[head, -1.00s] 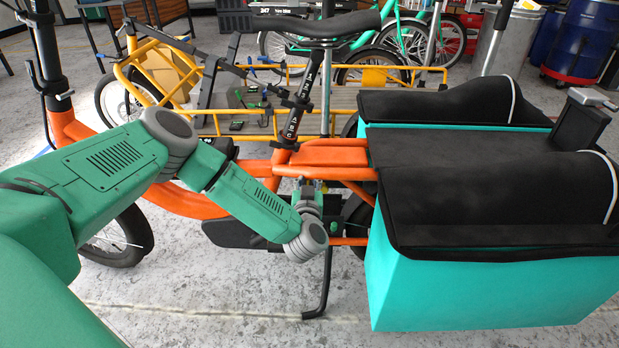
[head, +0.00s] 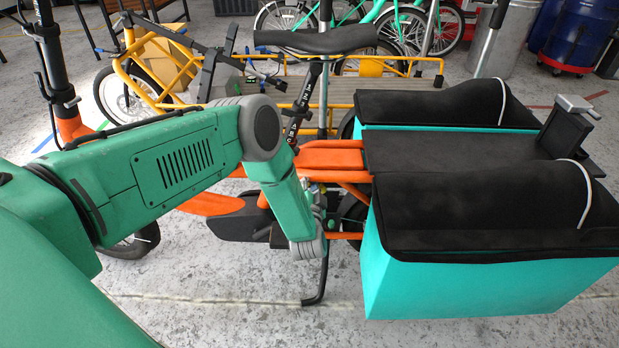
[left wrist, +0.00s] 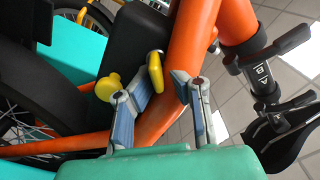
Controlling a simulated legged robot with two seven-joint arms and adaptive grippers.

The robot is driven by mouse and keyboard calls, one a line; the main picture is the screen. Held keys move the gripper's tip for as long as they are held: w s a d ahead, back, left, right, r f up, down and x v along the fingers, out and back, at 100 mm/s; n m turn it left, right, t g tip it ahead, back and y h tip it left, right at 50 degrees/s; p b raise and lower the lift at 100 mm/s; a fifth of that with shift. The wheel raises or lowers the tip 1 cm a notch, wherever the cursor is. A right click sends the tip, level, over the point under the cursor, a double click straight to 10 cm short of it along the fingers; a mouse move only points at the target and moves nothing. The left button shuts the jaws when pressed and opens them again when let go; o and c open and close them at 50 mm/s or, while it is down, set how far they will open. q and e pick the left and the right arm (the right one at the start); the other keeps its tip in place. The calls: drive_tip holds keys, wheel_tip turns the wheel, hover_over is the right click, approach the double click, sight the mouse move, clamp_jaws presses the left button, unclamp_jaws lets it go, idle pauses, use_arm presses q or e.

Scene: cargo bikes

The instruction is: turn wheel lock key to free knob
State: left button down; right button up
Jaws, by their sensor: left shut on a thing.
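My left gripper (left wrist: 165,82) is seen from its own wrist, with its fingers reaching in at the orange frame of the bike (left wrist: 190,45). A flat yellow piece (left wrist: 155,72), which looks like the wheel lock key, is between the fingertips. A rounded yellow knob (left wrist: 108,88) sits just left of the left finger. The lock's body is hard to make out. In the head view my left gripper is mostly hidden by its own wrist, below the orange rear rack (head: 335,157). My right gripper is out of view.
Teal cargo boxes with black covers (head: 400,262) stand close to the right of my left wrist. The black seat (head: 320,40) is above, and the kickstand (head: 318,285) is below. A yellow cargo bike (head: 425,66) stands behind. The floor in front is clear.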

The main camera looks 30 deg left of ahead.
use_arm(q)
drive_tip(key=m, duration=0.3)
drive_tip(key=shift+d+f+m, duration=0.15)
drive_tip(key=shift+f+m, duration=0.25)
drive_tip(key=m, duration=0.2)
drive_tip(key=m+b, duration=0.1)
drive_tip(key=m, duration=0.1)
drive_tip(key=shift+s+f, duration=0.1)
drive_tip(key=shift+f, duration=0.2)
drive_tip(key=shift+m, duration=0.4)
drive_tip(key=c, duration=1.7)
unclamp_jaws()
drive_tip(key=shift+r, duration=0.1)
drive_tip(key=shift+s+d, duration=0.15)
drive_tip(key=v, duration=1.1)
drive_tip(key=shift+s+d, duration=0.2)
drive_tip(key=shift+s, duration=0.05)
